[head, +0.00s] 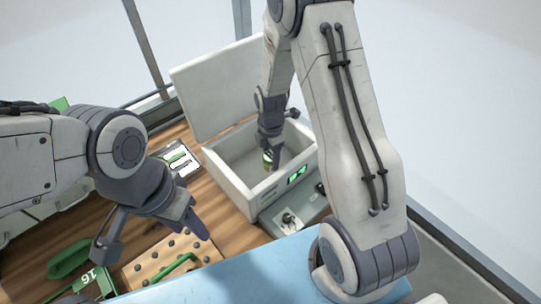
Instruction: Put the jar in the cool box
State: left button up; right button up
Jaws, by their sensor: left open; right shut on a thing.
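The cool box (240,196) is a pale grey box with its lid (218,88) standing open at the back and a green display on its front. My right gripper (270,152) reaches down into the box's opening and is shut on the jar (267,160). Only a small greenish and pale part of the jar shows between the fingers. I cannot tell whether the jar touches the box floor. My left gripper (152,238) is open and empty over the wooden table, left of the box.
A board with several dark knobs (135,274) and a green handle lies below my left gripper. Green parts (70,259) lie at the left. A white panel with green marks (180,160) is left of the box. A blue surface (240,273) runs along the front.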

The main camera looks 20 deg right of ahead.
jog(key=shift+f, duration=0.35)
jog(key=o, duration=1.4)
